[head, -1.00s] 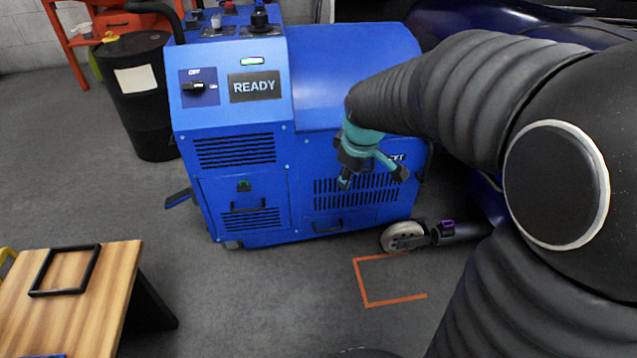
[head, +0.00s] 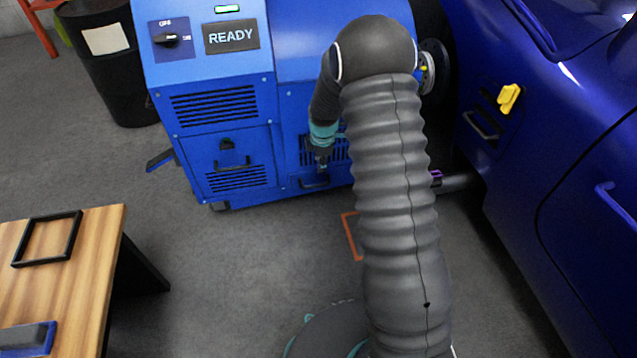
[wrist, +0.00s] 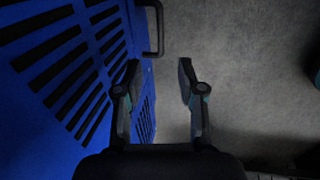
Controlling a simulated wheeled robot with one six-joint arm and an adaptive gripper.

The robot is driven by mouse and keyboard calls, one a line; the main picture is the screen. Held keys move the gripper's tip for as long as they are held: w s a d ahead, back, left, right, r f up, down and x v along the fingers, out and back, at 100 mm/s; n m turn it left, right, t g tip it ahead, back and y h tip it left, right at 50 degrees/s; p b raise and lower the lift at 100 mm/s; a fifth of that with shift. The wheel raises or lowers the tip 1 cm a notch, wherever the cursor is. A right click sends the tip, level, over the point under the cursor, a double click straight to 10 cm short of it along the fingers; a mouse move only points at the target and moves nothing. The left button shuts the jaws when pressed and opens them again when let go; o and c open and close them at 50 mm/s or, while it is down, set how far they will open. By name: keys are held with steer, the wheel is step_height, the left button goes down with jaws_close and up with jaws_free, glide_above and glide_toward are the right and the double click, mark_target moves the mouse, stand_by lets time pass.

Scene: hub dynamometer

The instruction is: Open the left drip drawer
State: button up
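The blue machine (head: 205,60) has a black bar handle (head: 315,183) low on its front, below a slatted vent. I cannot tell whether this is the left drip drawer's handle. Another black handle (head: 233,164) is on the panel to the left, under a dark knob. Both panels look closed. My gripper (head: 321,160) hangs in front of the vent, just above the low handle in the picture. In the wrist view my gripper (wrist: 160,72) is open and empty. A black handle (wrist: 153,28) shows beyond the fingertips, apart from them, beside the blue slatted face.
A blue car (head: 560,110) stands at the right with a yellow piece (head: 509,98) on it. A wooden table (head: 75,285) with a black frame (head: 48,238) is at lower left. A black drum (head: 103,60) stands behind.

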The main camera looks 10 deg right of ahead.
mark_target(318, 185)
steer(key=w+f, duration=0.1)
steer(key=f, duration=0.7)
steer(key=w+f, duration=0.1)
steer(key=f, duration=0.4)
steer(key=shift+w+b, duration=0.3)
steer(key=shift+b, duration=0.1)
jaws_close()
